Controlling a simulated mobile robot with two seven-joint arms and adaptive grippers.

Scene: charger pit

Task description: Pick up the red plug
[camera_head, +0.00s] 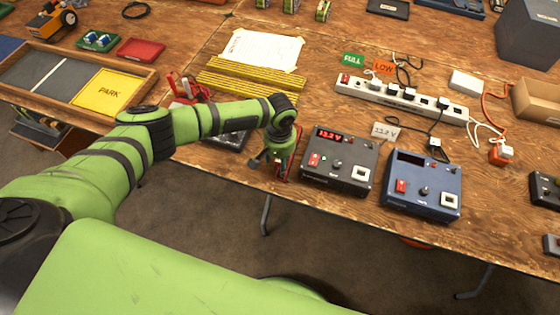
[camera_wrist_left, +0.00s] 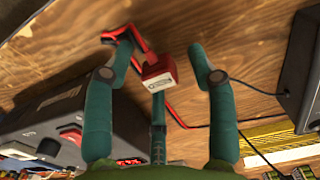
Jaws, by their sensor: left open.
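The red plug (camera_wrist_left: 158,72) has a pale printed face. In the left wrist view it lies between and just beyond the spread fingertips, with a red cord beside it. My left gripper (camera_wrist_left: 161,58) is open, with a gap to the plug on both sides. In the head view my left gripper (camera_head: 270,168) is at the table's front edge, just left of the dark grey charger (camera_head: 340,160). A little red shows beside the fingers there; the plug is mostly hidden by the gripper. My right gripper is not in view.
The dark grey charger displays red digits, and a blue charger (camera_head: 422,184) stands to its right. A white power strip (camera_head: 400,98) with black plugs lies behind them. Yellow-black striped bars (camera_head: 250,80) and a PARK tray (camera_head: 75,65) are farther left.

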